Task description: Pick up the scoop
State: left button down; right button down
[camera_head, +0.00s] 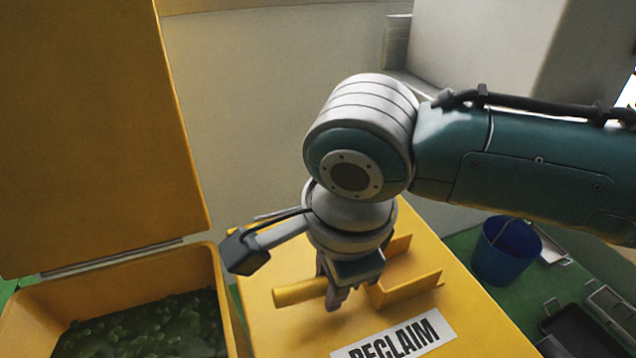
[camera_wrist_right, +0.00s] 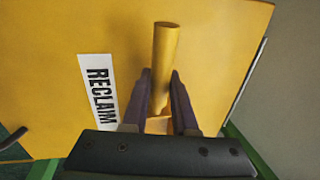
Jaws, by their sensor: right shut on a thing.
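The yellow scoop (camera_head: 408,283) is on the flat yellow top of the box marked RECLAIM (camera_head: 469,313). Its open pan points right and its round handle sticks out to the left. My right gripper (camera_head: 335,296) comes down from above and is shut on the handle near the pan. In the right wrist view the scoop's handle (camera_wrist_right: 166,50) runs up between the dark fingers of my right gripper (camera_wrist_right: 161,78). The pan is mostly hidden there. I cannot tell whether the scoop touches the box top. My left gripper is not in view.
An open yellow bin (camera_head: 233,310) with dark green pellets (camera_head: 150,330) stands at the left, its lid (camera_head: 95,130) raised. A blue bucket (camera_head: 505,252) and dark trays (camera_head: 580,328) are on the green surface at the right. A wall is behind.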

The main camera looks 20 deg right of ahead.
notch_tip(320, 180, up, 20)
jog(key=p, duration=0.7)
dwell(0.5)
jog(key=shift+a, duration=0.1)
